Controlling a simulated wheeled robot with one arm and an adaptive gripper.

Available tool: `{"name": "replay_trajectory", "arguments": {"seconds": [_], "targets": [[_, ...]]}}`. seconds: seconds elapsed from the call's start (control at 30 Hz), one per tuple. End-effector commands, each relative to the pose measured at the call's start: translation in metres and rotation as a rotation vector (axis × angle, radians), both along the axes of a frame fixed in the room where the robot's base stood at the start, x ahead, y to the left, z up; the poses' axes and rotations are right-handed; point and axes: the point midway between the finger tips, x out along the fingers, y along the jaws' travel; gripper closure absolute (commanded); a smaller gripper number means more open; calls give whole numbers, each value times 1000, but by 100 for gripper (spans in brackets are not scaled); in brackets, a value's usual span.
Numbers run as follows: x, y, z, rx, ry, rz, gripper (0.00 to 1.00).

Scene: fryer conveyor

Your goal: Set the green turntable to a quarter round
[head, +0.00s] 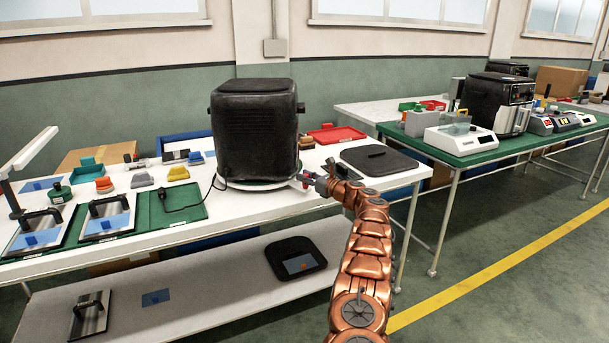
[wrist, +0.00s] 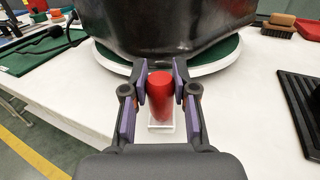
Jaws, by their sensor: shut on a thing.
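The turntable (head: 262,187) is a round disc with a white rim on the near white table, under a large black fryer (head: 255,130). In the wrist view the turntable (wrist: 218,63) shows its green top at both sides of the black fryer (wrist: 165,30). A red upright knob (wrist: 160,92) on a small white tab stands out from the turntable's near edge. My gripper (wrist: 160,78) is shut on this knob, one purple pad on each side. In the head view my gripper (head: 309,180) is at the turntable's right edge, and its fingers mostly hide the knob.
A power cord with a plug lies on a green mat (head: 165,212) left of the turntable. A dark grey ridged plate (head: 380,160) lies to the right, and a red tray (head: 335,134) behind. Brushes and blocks (head: 105,184) crowd the left. A second fryer (head: 495,105) stands on another table.

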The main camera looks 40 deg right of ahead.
Motion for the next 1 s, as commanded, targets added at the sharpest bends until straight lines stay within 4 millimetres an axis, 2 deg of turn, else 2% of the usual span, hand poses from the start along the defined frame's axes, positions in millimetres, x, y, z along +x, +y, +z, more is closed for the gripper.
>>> {"name": "replay_trajectory", "arguments": {"seconds": [0.3,0.8,0.83,1.0], "targets": [[-1,-9,1,-2,-1,3,100],[-2,-11,0,-1,0,1,100],[-2,-11,0,-1,0,1,70],[-1,-9,0,-1,1,5,52]]}}
